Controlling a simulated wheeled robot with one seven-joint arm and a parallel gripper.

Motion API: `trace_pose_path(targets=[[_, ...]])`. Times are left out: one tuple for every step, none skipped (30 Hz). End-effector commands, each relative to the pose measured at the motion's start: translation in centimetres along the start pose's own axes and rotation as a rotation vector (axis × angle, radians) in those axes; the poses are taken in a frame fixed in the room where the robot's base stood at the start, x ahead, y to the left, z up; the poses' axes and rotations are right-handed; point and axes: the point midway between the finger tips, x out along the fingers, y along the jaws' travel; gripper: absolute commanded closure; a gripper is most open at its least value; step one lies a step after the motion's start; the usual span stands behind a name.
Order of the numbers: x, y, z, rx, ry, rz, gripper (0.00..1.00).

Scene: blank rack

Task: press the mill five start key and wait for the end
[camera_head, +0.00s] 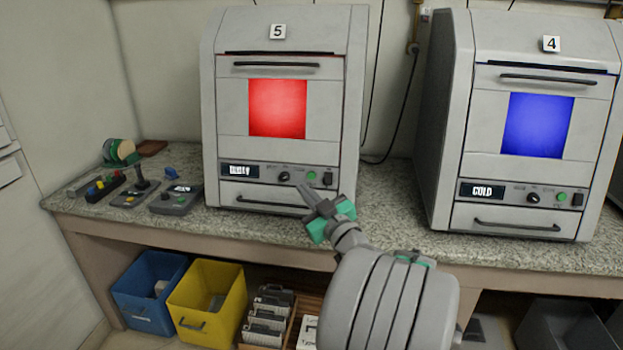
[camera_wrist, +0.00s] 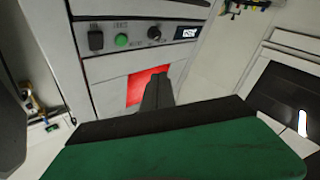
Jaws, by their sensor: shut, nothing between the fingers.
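Mill five (camera_head: 225,100), a grey cabinet labelled 5, stands on the counter with a glowing red window (camera_head: 277,109). Its small display (camera_head: 239,170) shows white letters that look like BUSY. Its round green start key (camera_head: 311,175) sits right of a black knob on the lower panel; the key also shows in the wrist view (camera_wrist: 121,40). My gripper (camera_head: 304,189) is shut and empty, its fingertips in front of the panel near the key. In the wrist view the fingertips (camera_wrist: 157,80) appear apart from the key, overlapping the red window.
Mill four (camera_head: 445,120), with a blue window and COLD on its display, stands to the right. Small control boxes (camera_head: 175,199) and a spool (camera_head: 120,151) lie left on the counter (camera_head: 395,205). Blue (camera_head: 140,315) and yellow (camera_head: 205,325) bins stand below.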

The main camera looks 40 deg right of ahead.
Motion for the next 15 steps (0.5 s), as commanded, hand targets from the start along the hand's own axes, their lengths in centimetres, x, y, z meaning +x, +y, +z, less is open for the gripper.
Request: trace_pose_path(targets=[[0.1, 0.1, 0.1, 0.000, -0.001, -0.001, 1.00], [0.2, 0.1, 0.1, 0.001, -0.001, -0.001, 1.00], [0.4, 0.2, 0.3, 0.001, -0.001, -0.001, 1.00], [0.6, 0.4, 0.4, 0.001, -0.001, -0.001, 1.00], [0.8, 0.5, 0.5, 0.001, -0.001, -0.002, 1.00], [1.1, 0.8, 0.8, 0.002, -0.002, -0.002, 1.00], [1.4, 0.9, 0.9, 0.002, -0.001, -0.002, 1.00], [1.7, 1.1, 1.2, 0.003, -0.002, -0.003, 1.00], [2.1, 1.4, 1.5, 0.003, -0.001, -0.003, 1.00], [2.5, 1.7, 1.7, 0.003, -0.001, -0.002, 1.00], [2.8, 1.9, 1.9, 0.003, -0.001, -0.002, 1.00], [3.2, 2.3, 2.2, 0.002, -0.001, -0.002, 1.00], [3.5, 2.5, 2.5, 0.003, -0.002, -0.002, 1.00], [3.8, 2.7, 2.7, 0.002, -0.002, -0.003, 1.00], [4.2, 2.9, 3.1, 0.002, -0.002, -0.003, 1.00]])
